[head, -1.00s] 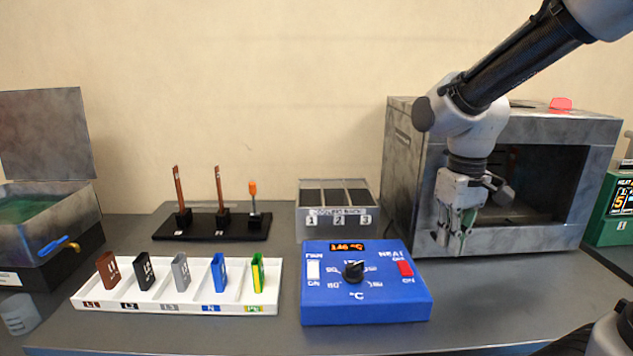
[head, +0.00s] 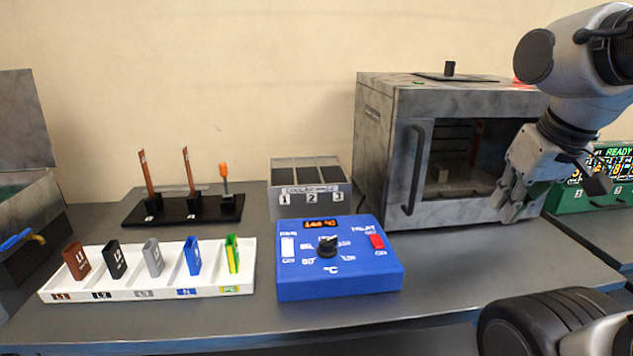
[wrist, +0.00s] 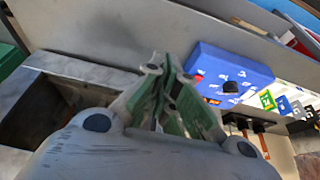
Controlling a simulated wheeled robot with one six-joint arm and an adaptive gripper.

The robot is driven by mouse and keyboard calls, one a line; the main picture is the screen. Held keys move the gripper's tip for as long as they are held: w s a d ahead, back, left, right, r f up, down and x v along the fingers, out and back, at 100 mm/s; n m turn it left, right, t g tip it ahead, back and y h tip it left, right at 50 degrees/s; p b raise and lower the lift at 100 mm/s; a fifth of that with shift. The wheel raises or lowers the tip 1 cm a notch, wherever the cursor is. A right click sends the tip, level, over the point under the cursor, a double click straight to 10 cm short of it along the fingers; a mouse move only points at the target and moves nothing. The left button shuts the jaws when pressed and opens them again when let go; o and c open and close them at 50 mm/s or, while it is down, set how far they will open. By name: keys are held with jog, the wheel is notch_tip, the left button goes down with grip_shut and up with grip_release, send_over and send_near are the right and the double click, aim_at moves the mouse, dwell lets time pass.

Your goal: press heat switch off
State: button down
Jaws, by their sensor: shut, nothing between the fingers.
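The blue control box (head: 340,283) stands on the bench with a black knob (head: 327,245) and a small lit display. The switch's tilt is too small to read.
The grey oven (head: 384,125) with a vertical handle (head: 415,170) stands behind the box. A cooling rack (head: 308,196), a black stand (head: 185,209) with upright bars and a white tray (head: 150,287) are to the left. A green device (head: 590,197) is at right.

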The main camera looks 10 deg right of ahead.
jog(key=n+g, duration=0.4)
jog(key=n, duration=1.4)
send_over(377, 241)
jog(key=a, duration=0.1)
jog(key=shift+s+a+f, duration=0.1)
jog(key=shift+s+f, duration=0.1)
jog(key=shift+f, duration=0.3)
jog(key=shift+s+a+f, duration=0.1)
jog(key=shift+s+f, duration=0.05)
jog(key=shift+f, duration=0.35)
jog(key=shift+f, duration=0.1)
notch_tip(377, 241, down, 14)
jog(key=shift+r, duration=0.1)
